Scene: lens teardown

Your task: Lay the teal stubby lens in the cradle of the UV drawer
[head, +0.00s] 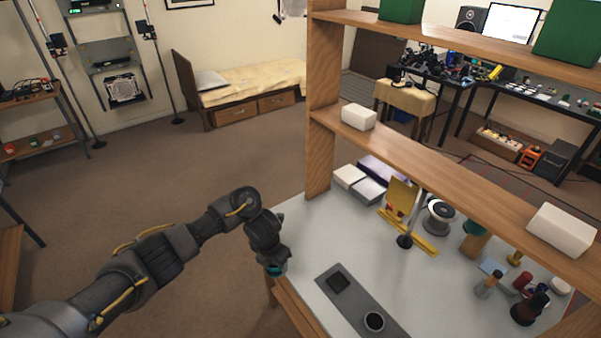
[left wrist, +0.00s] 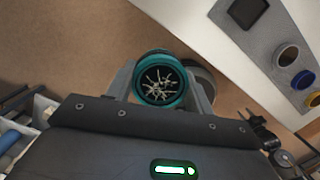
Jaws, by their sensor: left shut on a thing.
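The teal stubby lens (left wrist: 159,79) is between the two fingers of my left gripper (left wrist: 162,72) in the left wrist view. One glass end faces the camera and shows a pale branching pattern on dark glass. My left gripper (head: 272,262) is shut on it. In the head view only a bit of the teal lens (head: 275,270) shows below the gripper, beside the table's left edge and over the floor side. I cannot make out the UV drawer or its cradle for certain in either view. My right gripper is not in view.
A grey mat (head: 352,304) with a dark square pad (head: 338,283) and a dark round cup (head: 374,321) lies on the white table (head: 303,238). A yellow stand (head: 402,200) and several small items are farther right. A wooden shelf (head: 440,160) hangs over the table.

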